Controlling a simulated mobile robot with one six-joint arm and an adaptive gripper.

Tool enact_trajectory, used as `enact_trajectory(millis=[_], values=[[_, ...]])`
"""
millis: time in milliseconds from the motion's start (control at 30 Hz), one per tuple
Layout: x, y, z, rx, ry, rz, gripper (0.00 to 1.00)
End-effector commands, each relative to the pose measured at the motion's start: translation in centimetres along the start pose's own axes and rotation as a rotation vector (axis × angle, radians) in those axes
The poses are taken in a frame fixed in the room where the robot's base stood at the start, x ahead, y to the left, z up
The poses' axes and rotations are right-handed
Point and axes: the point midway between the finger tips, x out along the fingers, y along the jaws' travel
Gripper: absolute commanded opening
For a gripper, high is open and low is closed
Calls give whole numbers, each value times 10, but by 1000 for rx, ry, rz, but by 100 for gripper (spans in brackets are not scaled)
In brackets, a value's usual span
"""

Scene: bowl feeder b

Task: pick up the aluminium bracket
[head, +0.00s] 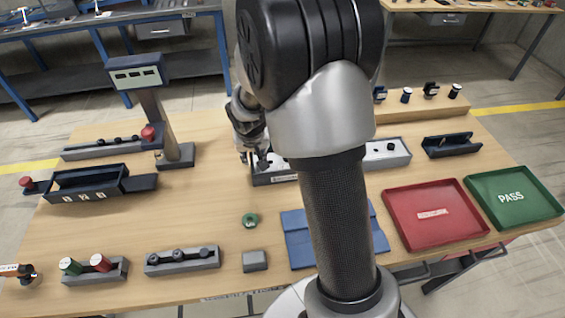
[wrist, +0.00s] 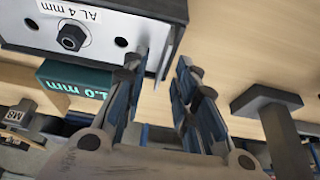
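In the wrist view a silver plate (wrist: 95,48) marked "AL 4 mm" has a dark hex bolt and round holes. It sits on a dark block; I cannot tell whether the plate is the aluminium bracket or part of its holder. My gripper (wrist: 158,75) is open, its fingers apart at the plate's right end. The left finger overlaps the plate's edge in the picture; contact is unclear. In the head view my gripper (head: 257,163) is small and partly hidden, over the left end of a long silver-topped fixture (head: 393,151). My arm hides the fixture's middle.
A teal "1.0 mm" block (wrist: 75,78) is close to the plate. Red (head: 440,235) and green PASS (head: 500,208) trays stand at the right, a blue mat (head: 298,245) in front. A display post (head: 160,115) stands left.

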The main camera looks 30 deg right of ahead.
Motion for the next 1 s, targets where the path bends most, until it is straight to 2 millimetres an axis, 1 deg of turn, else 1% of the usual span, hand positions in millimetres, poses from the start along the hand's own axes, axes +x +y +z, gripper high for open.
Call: enact_trajectory(millis=[33,200,600,1000], values=[[3,0,0,0,0,0,27],[1,0,-1,1,1,0,27],[1,0,-1,1,1,0,0],[1,0,-1,0,2,0,0]])
